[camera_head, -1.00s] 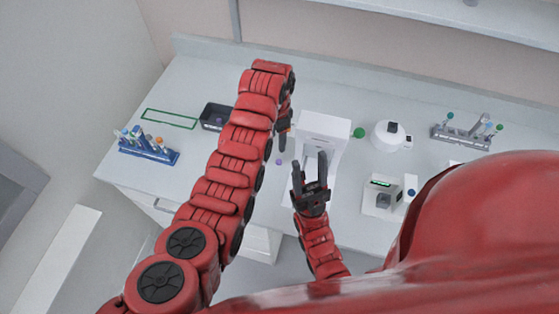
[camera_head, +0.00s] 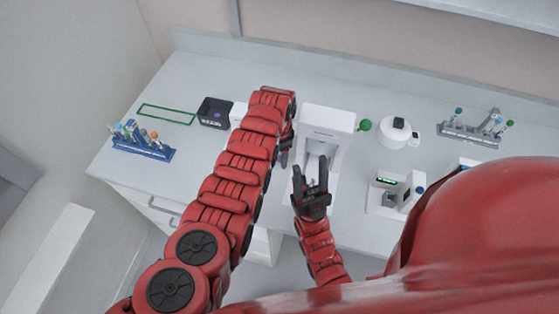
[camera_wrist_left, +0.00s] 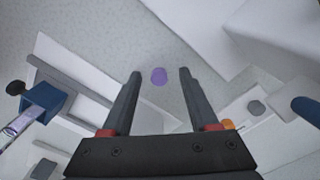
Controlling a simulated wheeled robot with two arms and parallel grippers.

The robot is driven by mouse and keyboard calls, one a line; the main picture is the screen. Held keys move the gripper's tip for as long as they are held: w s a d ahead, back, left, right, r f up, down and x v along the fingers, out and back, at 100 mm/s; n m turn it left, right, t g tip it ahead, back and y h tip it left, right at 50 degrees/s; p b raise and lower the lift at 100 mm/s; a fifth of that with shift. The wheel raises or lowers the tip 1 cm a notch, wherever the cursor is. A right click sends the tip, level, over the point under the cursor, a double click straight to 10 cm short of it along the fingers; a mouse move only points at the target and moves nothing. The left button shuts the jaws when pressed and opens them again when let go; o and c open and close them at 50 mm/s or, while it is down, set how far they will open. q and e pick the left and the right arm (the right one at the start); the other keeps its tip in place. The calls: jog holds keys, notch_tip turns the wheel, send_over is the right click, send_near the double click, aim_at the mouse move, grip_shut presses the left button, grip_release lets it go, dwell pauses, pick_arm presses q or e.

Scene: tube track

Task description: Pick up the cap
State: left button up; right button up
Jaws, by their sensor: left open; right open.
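A small purple cap (camera_wrist_left: 158,76) lies on the pale bench top in the left wrist view. It appears between the two dark fingers of my left gripper, near their tips, with space on both sides. How far the fingertips are above it is hard to tell. In the head view my left gripper (camera_head: 285,143) is partly hidden by its own arm, and I cannot make out the cap there. My left gripper is open and empty. My right gripper (camera_head: 312,183) is open and empty, fingers pointing up the picture in front of the white dispenser-like device.
The white device (camera_head: 328,119) with a green knob (camera_head: 364,125) stands close right of my left gripper. A black box (camera_head: 214,111), a blue tube rack (camera_head: 142,147) and a green outline (camera_head: 166,114) are left. A round white device (camera_head: 394,136) and grey rack (camera_head: 462,131) are right.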

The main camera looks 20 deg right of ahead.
pick_arm(q)
jog(key=shift+r, duration=0.1)
grip_shut()
jog(key=shift+r, duration=0.1)
